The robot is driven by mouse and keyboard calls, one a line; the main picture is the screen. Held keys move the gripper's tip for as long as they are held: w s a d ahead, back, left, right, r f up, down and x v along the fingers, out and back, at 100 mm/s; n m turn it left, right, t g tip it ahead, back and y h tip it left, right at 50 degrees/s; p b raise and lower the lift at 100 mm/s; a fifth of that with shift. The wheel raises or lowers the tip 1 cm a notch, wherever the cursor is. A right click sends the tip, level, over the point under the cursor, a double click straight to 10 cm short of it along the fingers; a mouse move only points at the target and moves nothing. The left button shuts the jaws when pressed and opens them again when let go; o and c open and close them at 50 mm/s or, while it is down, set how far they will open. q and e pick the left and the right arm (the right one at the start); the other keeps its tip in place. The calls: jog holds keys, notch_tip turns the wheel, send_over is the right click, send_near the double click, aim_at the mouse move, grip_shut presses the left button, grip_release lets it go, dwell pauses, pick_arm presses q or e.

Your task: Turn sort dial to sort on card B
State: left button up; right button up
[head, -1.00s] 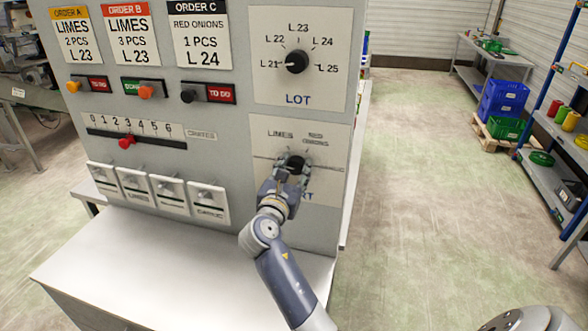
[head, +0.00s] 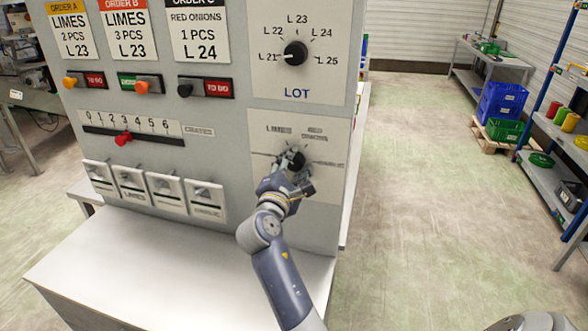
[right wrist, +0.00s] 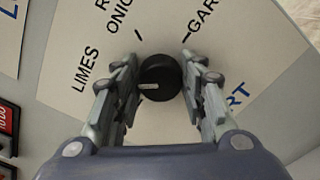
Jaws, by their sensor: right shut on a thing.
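The sort dial (head: 296,158) is a round black knob on the lower right plate of the panel. In the right wrist view the dial (right wrist: 158,78) has a white pointer directed left, roughly toward the LIMES label (right wrist: 85,68). My right gripper (head: 294,170) is at the dial, shut on it, one finger on each side; the gripper also shows in the right wrist view (right wrist: 160,88). Card B (head: 125,20) reads LIMES, 3 PCS, L 23. My left gripper is not in view.
The lot dial (head: 295,53) above points to L 21. A crates slider (head: 123,138) and several white flaps are left of the sort plate. A white ledge (head: 150,265) juts out below the panel. Open floor lies right, before shelves and crates.

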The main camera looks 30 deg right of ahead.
jog(key=shift+m, duration=0.5)
jog(key=o, duration=1)
jog(key=shift+o, duration=0.2)
